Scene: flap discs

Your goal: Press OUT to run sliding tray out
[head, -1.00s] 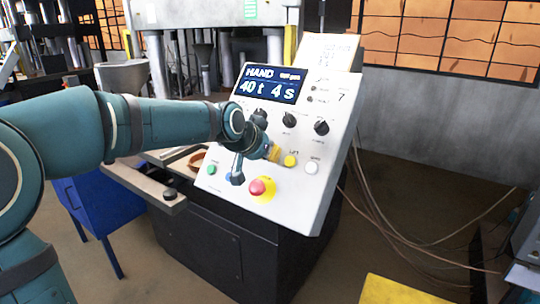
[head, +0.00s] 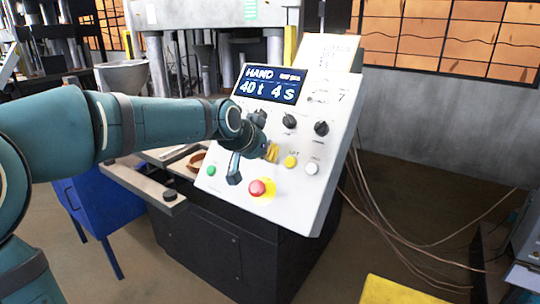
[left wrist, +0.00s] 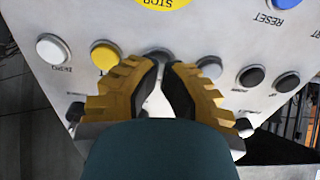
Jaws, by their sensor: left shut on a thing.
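My left gripper (head: 273,153) is at the sloped control panel (head: 325,190), between the display above and the red stop button (head: 257,188) below. In the left wrist view, its yellow ribbed fingers (left wrist: 163,68) are drawn in at a dark grey button (left wrist: 158,54), with a narrow gap between them. The dark button lies between a yellow button (left wrist: 105,55) and a grey one (left wrist: 208,67). I cannot read an OUT label; the fingers hide part of the row. A flat grey tray (head: 148,184) with a black knob sticks out left of the panel. My right gripper is not in view.
The display (head: 272,85) reads HAND, 40 t, 4 s. Dark knobs (head: 321,128) sit below it. A white button (head: 312,168) and a green button (head: 211,170) flank the gripper. A blue table (head: 108,210) stands at left, and cables (head: 385,230) hang at right.

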